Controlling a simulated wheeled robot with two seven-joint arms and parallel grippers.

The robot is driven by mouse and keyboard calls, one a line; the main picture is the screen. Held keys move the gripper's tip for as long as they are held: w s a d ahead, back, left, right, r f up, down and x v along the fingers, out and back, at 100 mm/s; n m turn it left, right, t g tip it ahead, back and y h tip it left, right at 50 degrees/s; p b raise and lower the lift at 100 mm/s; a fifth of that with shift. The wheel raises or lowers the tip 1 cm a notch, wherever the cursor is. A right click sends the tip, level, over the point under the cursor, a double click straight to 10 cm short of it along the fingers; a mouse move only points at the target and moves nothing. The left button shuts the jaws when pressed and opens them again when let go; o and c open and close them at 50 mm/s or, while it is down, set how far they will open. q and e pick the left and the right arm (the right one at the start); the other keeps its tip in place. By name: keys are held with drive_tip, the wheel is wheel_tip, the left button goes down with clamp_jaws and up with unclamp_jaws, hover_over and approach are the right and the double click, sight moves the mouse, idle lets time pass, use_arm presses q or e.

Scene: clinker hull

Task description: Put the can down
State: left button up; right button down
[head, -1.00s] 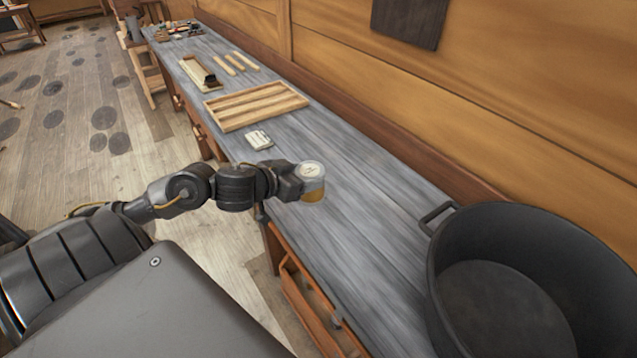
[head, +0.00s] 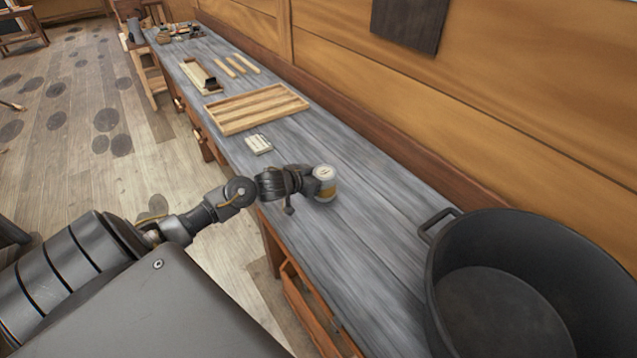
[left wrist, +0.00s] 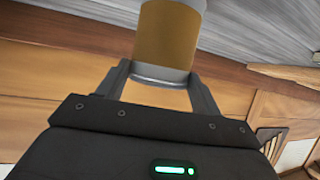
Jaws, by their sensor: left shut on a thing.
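The can (head: 325,184), with a pale lid and a yellow-brown band, is at the end of my left arm over the grey workbench (head: 350,230). My left gripper (head: 312,182) is shut on the can. In the left wrist view the can (left wrist: 167,38) sits between the two fingers of the gripper (left wrist: 163,75). The can looks upright and at or close to the bench top; I cannot tell whether its base touches. My right gripper is not in view.
A large dark tub (head: 440,290) stands on the bench at the right. A small white card-like block (head: 258,144) and a slatted wooden tray (head: 256,108) lie beyond the can. The bench between can and tub is clear. A wooden wall (head: 480,110) runs along the back.

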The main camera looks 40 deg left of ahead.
use_arm(q)
drive_tip(key=shift+s+f+p, duration=0.1)
drive_tip(key=shift+f+p, duration=0.25)
drive_tip(key=shift+f, duration=0.85)
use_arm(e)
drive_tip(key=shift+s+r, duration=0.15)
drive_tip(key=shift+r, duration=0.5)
use_arm(q)
drive_tip(key=shift+f, duration=0.15)
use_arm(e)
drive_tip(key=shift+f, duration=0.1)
use_arm(q)
drive_tip(key=o, duration=1.3)
drive_tip(key=shift+f, duration=0.1)
drive_tip(key=shift+r, duration=0.3)
drive_tip(key=shift+b+v, duration=0.95)
drive_tip(key=shift+v, duration=5.05)
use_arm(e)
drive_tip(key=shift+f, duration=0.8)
use_arm(q)
drive_tip(key=shift+f, duration=0.1)
